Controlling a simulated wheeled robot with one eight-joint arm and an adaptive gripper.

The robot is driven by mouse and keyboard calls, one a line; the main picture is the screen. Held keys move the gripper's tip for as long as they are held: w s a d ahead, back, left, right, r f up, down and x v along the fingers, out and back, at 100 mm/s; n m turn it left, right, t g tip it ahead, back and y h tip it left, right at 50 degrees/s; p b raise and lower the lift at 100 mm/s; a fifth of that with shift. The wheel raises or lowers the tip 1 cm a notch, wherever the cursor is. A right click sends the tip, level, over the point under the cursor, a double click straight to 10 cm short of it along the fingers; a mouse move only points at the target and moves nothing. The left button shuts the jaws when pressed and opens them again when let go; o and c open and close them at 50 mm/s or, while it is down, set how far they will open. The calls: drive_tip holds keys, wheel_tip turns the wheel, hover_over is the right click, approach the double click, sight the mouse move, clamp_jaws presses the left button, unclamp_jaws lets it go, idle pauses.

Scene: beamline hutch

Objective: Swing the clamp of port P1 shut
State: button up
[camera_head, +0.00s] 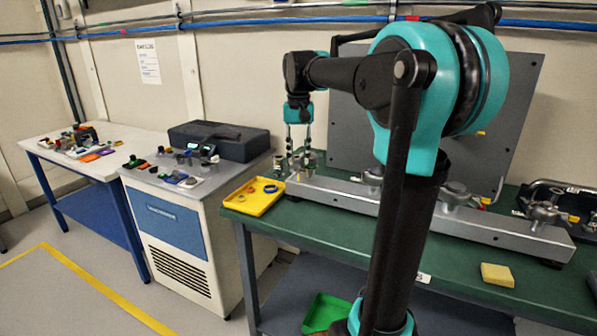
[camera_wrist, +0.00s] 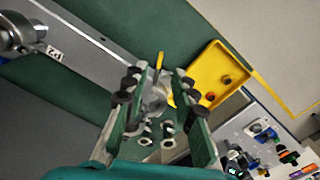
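The silver port fitting (camera_head: 309,159) at the left end of the metal rail (camera_head: 335,197) is probably port P1; no P1 label is readable. In the wrist view the fitting (camera_wrist: 156,98) shows between my fingers, with a slim yellow tab (camera_wrist: 158,60) standing out beyond it. I cannot tell how far its clamp is swung. My gripper (camera_head: 298,152) points down over this rail end. In the wrist view my gripper (camera_wrist: 157,80) has its two fingers apart on either side of the fitting. Contact cannot be told, and the fingers hide part of it.
A yellow tray (camera_head: 254,196) with rings sits left of the rail on the green bench (camera_head: 450,268). Other port fittings (camera_head: 457,194) line the rail to the right. A grey panel (camera_head: 500,110) stands behind. A yellow block (camera_head: 497,275) lies at the bench front.

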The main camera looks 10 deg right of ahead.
sight(295, 170)
drive_tip(key=shift+f, duration=2.8)
drive_tip(key=shift+c, duration=0.3)
clamp_jaws()
